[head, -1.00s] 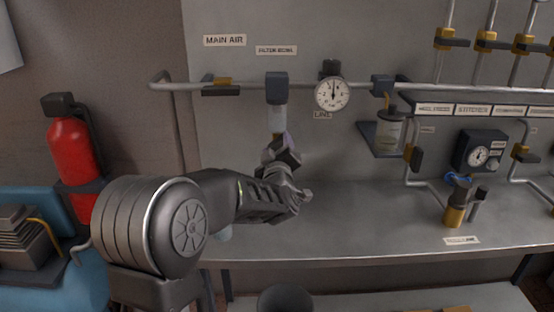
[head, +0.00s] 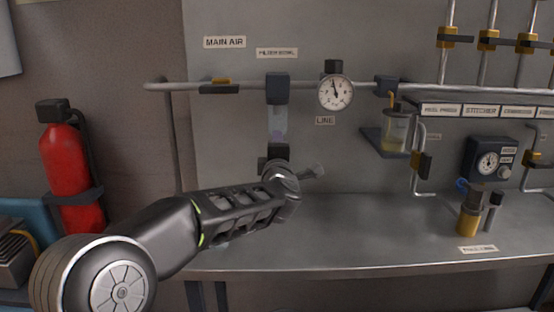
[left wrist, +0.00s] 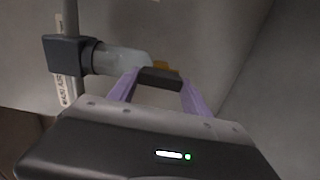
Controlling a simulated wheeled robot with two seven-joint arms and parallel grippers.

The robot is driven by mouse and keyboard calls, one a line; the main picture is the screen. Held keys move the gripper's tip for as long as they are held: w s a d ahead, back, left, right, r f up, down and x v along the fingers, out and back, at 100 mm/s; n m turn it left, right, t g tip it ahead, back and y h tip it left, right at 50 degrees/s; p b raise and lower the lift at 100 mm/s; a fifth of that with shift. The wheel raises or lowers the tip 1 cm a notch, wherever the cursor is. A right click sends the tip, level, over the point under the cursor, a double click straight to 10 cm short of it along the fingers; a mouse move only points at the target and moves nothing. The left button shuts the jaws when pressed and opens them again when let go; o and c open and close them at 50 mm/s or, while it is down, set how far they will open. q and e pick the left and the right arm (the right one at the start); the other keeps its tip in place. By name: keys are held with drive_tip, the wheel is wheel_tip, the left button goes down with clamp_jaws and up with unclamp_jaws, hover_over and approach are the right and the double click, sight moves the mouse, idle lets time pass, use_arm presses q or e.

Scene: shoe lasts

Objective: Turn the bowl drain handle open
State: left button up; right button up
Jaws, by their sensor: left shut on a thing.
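The filter bowl (head: 278,122) is clear and hangs under a dark grey head (head: 278,88) on the main air pipe, below the "FILTER BOWL" label. My left gripper (head: 279,142) is directly under the bowl, and its body hides the drain in the head view. In the left wrist view the bowl (left wrist: 120,62) lies sideways, with a yellow drain part (left wrist: 166,67) at its end. The purple fingers of my left gripper (left wrist: 160,82) are shut on the dark drain handle (left wrist: 160,77) between them. My right gripper is not in view.
The line gauge (head: 336,92) is right of the bowl on the same pipe (head: 190,87). A lubricator bowl (head: 396,132) hangs further right. The bench (head: 350,225) below is mostly clear. A red extinguisher (head: 66,175) stands at left.

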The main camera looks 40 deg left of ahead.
use_arm(q)
drive_tip(key=shift+n, duration=0.3)
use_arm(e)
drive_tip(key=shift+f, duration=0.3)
use_arm(q)
drive_tip(key=o, duration=1.4)
drive_tip(key=shift+c, duration=0.2)
drive_tip(key=shift+s, duration=0.1)
drive_tip(key=v, duration=0.7)
drive_tip(key=shift+s+d, duration=0.2)
drive_tip(key=shift+d, duration=0.05)
